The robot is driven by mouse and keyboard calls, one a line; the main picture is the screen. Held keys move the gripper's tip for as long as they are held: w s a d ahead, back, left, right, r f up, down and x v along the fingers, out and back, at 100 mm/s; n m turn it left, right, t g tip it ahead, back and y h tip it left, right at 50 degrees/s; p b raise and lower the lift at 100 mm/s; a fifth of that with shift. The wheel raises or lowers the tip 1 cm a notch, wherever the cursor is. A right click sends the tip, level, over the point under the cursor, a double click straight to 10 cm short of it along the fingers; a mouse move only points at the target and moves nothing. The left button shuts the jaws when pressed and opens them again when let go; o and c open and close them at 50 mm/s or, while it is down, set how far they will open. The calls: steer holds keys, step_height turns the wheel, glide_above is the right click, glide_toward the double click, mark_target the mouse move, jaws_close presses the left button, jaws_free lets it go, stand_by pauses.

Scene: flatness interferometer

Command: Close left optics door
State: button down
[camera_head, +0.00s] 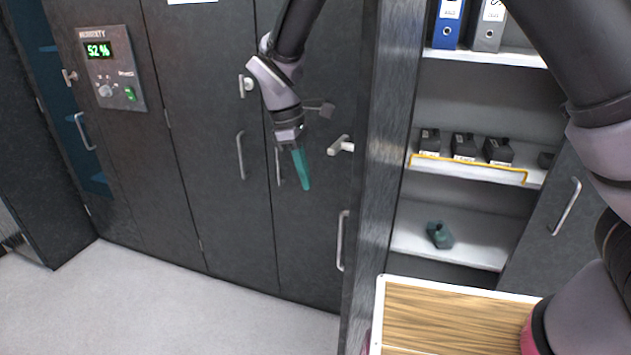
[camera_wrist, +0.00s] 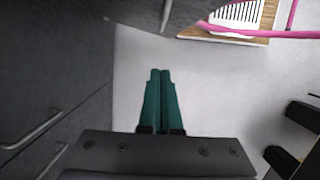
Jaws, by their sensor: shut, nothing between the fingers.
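My gripper (camera_head: 306,186) points down in front of the dark cabinet fronts (camera_head: 210,150), its teal fingers shut and empty. The shut fingers also show in the wrist view (camera_wrist: 161,72), clear of any handle. A dark door leaf (camera_head: 385,130) stands open, seen nearly edge-on, left of the open shelves and right of my gripper. A second dark leaf (camera_head: 30,130) stands open at the far left, beside a blue interior (camera_head: 82,130). No readable label shows which leaf is the left optics door.
A humidity panel (camera_head: 110,68) reads 52 %. Bar handles (camera_head: 240,155) and T-shaped handles (camera_head: 342,146) stick out from the fronts. Shelves hold binders (camera_head: 447,22) and black boxes (camera_head: 463,146). A wooden top with white rim (camera_head: 440,310) stands front right. Floor (camera_head: 190,305) is clear at left.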

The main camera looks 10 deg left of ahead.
steer(key=d+f, duration=0.6)
steer(key=f, duration=0.2)
steer(key=shift+s, duration=0.1)
